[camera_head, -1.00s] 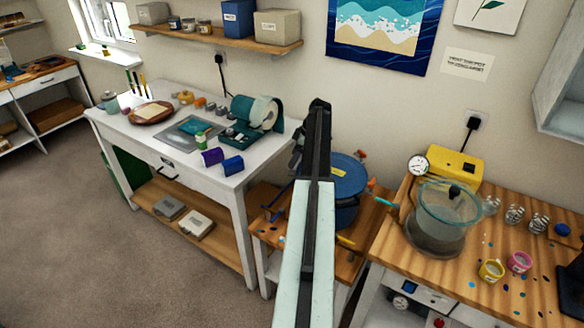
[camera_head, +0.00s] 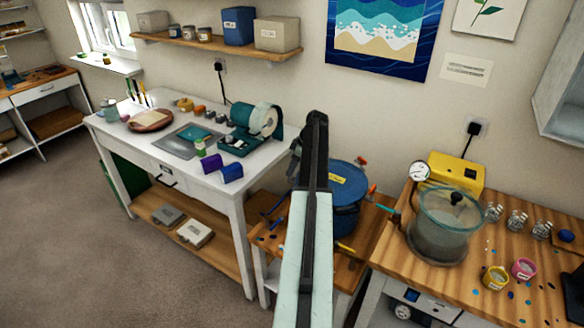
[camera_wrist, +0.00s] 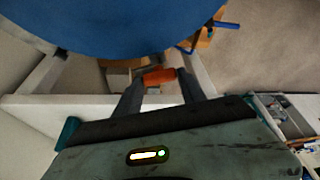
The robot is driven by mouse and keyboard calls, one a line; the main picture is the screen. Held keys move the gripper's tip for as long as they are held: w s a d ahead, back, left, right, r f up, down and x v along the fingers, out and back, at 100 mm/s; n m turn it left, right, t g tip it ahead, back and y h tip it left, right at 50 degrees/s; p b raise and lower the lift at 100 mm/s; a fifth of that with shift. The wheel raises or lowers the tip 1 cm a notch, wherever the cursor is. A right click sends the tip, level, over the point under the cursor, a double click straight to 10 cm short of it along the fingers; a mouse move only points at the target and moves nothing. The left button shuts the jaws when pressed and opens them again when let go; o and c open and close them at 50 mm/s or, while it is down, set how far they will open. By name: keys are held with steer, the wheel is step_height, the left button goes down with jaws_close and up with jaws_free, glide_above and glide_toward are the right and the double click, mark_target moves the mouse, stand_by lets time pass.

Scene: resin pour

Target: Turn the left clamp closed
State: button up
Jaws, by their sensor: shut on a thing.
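The blue round pot (camera_head: 347,190) stands on the low wooden stand behind my arm. Its lid has a yellow label. Red-orange clamp handles (camera_head: 361,160) show at its right side in the head view; my arm hides its left side. In the wrist view the blue pot (camera_wrist: 150,25) fills the top. An orange clamp handle (camera_wrist: 159,76) lies between the fingers of my gripper (camera_wrist: 160,84), just outside the pot's edge. My gripper is shut on this handle. The clamp's body is mostly hidden, so I cannot tell how far it is turned.
A white table (camera_head: 230,188) with a teal tape dispenser (camera_head: 240,140) stands to the left. To the right, a wooden bench (camera_head: 455,275) holds a clear chamber (camera_head: 440,230), a yellow pump (camera_head: 457,172) and small cups. Open floor lies at the lower left.

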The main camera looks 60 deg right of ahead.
steer(key=m, duration=0.2)
steer(key=m+h, duration=0.1)
steer(key=m, duration=0.1)
steer(key=shift+a+h, duration=0.2)
steer(key=shift+h, duration=0.1)
steer(key=m+h, duration=0.1)
steer(key=m, duration=0.3)
steer(key=shift+a+h, duration=0.1)
steer(key=shift+h, duration=0.3)
steer(key=m+g+h, duration=0.1)
steer(key=m, duration=0.4)
steer(key=shift+w, duration=0.1)
steer(key=shift+w+a+m+g+h, duration=0.1)
steer(key=shift+m+g+h, duration=0.25)
steer(key=shift+m, duration=0.7)
steer(key=shift+m+g+h, duration=0.25)
steer(key=shift+m+g, duration=0.1)
steer(key=shift+m, duration=0.7)
steer(key=o, duration=1.4)
steer(key=shift+c, duration=0.2)
